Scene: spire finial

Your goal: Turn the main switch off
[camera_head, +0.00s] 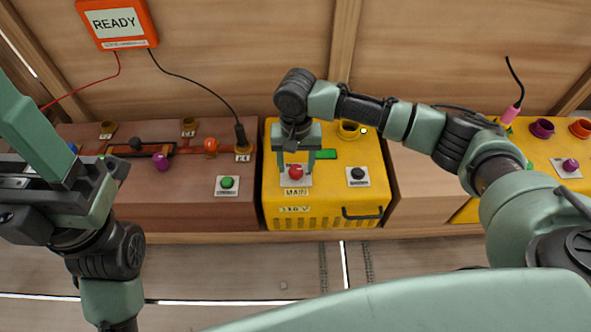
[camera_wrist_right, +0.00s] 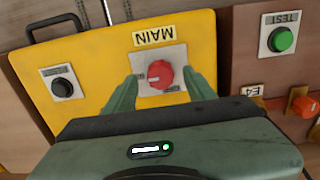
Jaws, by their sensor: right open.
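The main switch is a red knob (camera_head: 295,172) on a white plate, above a "MAIN" label, on the yellow box (camera_head: 320,218). The red knob shows in the right wrist view (camera_wrist_right: 160,75), with a pale mark on its face. My right gripper (camera_head: 296,168) is open over the switch. In the right wrist view its green fingers (camera_wrist_right: 162,88) stand on either side of the knob, apart from it as far as I can see. My left gripper (camera_head: 45,150) is at the left, far from the switch; whether its jaws are open is unclear.
A black knob (camera_head: 358,174) sits to the right of the switch. A black handle (camera_head: 362,212) is on the box's front. A green TEST button (camera_head: 227,183) is on the brown bench at left. An orange meter (camera_head: 117,22) reads READY, with red and black leads.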

